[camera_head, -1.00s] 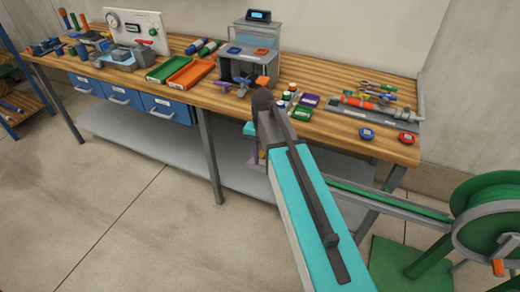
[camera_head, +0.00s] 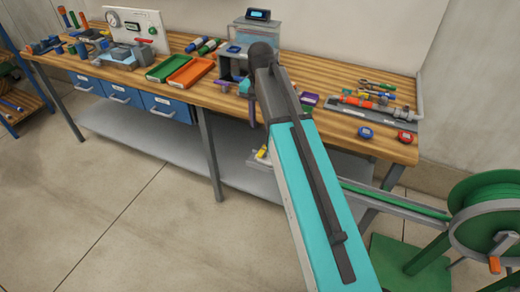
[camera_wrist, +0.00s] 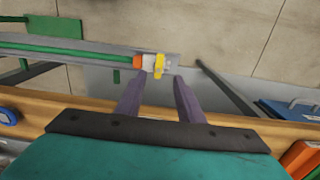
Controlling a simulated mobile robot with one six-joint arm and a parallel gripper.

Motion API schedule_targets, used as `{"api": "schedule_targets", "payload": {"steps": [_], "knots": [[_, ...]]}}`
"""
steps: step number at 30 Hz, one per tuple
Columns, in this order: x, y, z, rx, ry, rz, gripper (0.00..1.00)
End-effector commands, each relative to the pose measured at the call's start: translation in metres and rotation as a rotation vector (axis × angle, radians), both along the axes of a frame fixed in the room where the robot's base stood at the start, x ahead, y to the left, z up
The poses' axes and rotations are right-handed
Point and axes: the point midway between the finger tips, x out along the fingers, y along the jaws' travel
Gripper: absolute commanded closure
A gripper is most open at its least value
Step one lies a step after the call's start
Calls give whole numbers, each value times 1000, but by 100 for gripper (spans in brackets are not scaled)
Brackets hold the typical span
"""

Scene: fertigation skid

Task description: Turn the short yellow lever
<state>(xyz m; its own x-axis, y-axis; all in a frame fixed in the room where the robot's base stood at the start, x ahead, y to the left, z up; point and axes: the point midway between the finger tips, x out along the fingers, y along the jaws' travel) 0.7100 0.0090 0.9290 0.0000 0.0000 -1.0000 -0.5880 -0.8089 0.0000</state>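A yellow lever (camera_wrist: 159,65) sits on a white fitting at the end of a grey rail, beside an orange part (camera_wrist: 138,62), in the wrist view. In the head view a small yellow piece (camera_head: 262,153) shows just left of my arm, below the bench edge; my arm hides what lies beside it. My gripper (camera_wrist: 160,76) is open and empty. In the wrist view its two purple fingers point toward the lever, which appears between and beyond the tips, apparently apart from them. In the head view a dark finger (camera_head: 253,112) hangs near the bench's front edge.
The wooden bench (camera_head: 330,139) carries trays, tools and fittings. A green hose (camera_wrist: 70,50) runs along the rail toward a green reel (camera_head: 490,215) at right. A grey lower shelf (camera_head: 150,137) lies under the bench.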

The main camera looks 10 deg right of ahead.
Motion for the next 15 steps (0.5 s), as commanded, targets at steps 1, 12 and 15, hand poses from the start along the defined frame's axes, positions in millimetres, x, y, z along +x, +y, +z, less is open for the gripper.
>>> {"api": "schedule_targets", "payload": {"steps": [1, 12, 15], "knots": [[0, 0, -1, 0, 0, 0, 66], [-1, 0, -21, 0, 1, 1, 66], [-1, 0, -31, 0, 1, 1, 66]]}}
